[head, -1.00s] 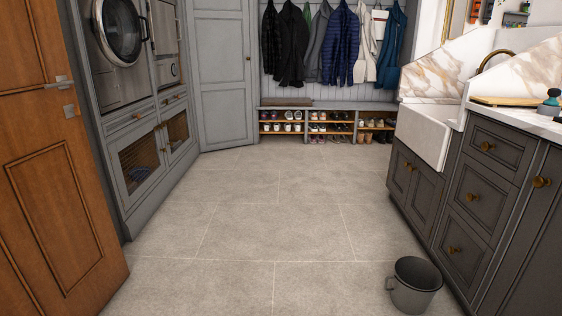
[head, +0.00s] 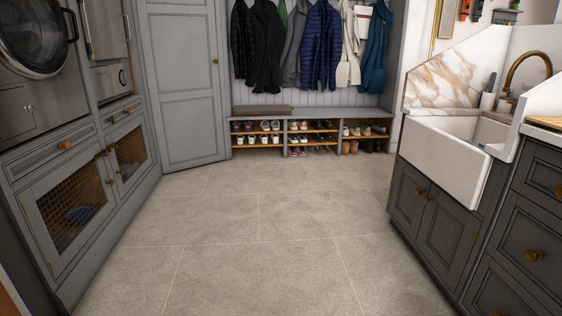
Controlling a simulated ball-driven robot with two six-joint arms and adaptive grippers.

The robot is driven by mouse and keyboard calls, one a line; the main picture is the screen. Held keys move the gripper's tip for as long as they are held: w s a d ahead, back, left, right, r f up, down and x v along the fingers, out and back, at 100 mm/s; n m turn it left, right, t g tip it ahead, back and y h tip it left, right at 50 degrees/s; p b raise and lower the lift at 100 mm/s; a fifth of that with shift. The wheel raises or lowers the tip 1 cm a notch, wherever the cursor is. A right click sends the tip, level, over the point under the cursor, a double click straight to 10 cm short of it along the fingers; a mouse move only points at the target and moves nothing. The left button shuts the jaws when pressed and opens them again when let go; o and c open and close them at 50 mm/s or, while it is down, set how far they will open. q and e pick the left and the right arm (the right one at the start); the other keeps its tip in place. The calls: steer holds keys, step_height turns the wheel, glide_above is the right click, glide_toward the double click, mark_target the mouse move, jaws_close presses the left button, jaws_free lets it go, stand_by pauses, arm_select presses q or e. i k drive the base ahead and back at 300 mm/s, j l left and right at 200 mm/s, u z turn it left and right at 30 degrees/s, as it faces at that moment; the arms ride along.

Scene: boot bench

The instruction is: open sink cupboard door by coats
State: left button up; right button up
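Below the white sink (head: 446,156) on the right are two dark grey cupboard doors with brass knobs, both shut. The farther door (head: 404,190), on the side toward the coats, has its knob (head: 418,192) near its right edge. The nearer door (head: 446,230) has its knob (head: 427,200) close beside the first. The coats (head: 305,45) hang on the back wall above the shoe bench. Neither of my grippers shows in the head view.
The tiled floor (head: 250,220) is clear up to the shoe bench (head: 312,110). Dark drawers (head: 530,255) stand at the near right. Washer cabinets (head: 75,200) line the left, and a tall grey door (head: 183,80) is shut at the back left.

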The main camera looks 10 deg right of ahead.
mark_target(406, 205)
steer(key=i+z, duration=0.15)
steer(key=i, duration=1)
steer(key=i+j+z, duration=0.15)
steer(key=i, duration=1)
